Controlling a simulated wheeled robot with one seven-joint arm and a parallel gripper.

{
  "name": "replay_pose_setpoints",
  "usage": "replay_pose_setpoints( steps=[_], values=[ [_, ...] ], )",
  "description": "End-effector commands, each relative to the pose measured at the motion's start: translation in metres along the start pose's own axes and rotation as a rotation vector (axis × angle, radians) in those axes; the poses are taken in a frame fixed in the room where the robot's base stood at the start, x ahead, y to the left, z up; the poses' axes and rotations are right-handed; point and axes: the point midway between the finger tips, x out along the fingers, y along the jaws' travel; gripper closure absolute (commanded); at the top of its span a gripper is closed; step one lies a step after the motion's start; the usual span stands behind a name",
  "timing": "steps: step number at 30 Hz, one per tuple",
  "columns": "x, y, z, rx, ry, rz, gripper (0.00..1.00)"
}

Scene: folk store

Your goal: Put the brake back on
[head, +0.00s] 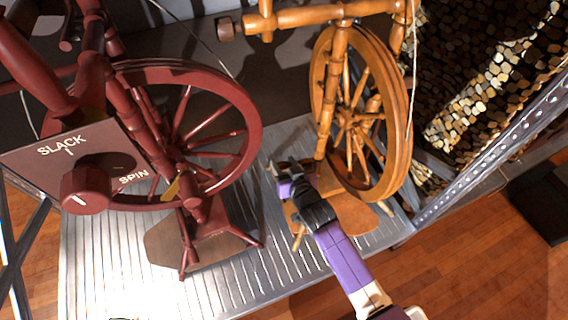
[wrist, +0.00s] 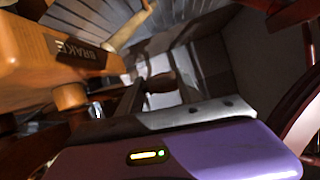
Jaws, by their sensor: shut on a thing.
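The orange wooden spinning wheel (head: 362,112) stands on the right of the ribbed metal platform in the head view. A wooden block labelled BRAKE (wrist: 85,52) is at the left of the wrist view, with a round wooden peg (wrist: 69,96) under it. My gripper (head: 277,168) is at the left side of the orange wheel's lower frame. In the wrist view my gripper (wrist: 160,88) is shut on a small brown wooden piece (wrist: 160,80) to the right of the BRAKE block. I cannot tell how that piece joins the wheel; my gripper hides this in the head view.
A dark red spinning wheel (head: 240,125) stands left on the platform (head: 110,255). In front of it is a panel marked SLACK and SPIN (head: 35,160) with a red knob (head: 86,188). Stacked logs (head: 500,75) and a metal rail (head: 490,145) border the right. The platform's front is clear.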

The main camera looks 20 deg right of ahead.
Motion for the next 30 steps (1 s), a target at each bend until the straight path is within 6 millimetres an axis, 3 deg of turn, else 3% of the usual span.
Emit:
replay_pose_setpoints(
  steps=[12, 30],
  values=[
    [0.007, 0.002, 0.020, -0.187, -0.001, 0.077, 1.00],
    [0.008, 0.004, 0.023, -0.299, -0.004, 0.123, 1.00]
  ],
)
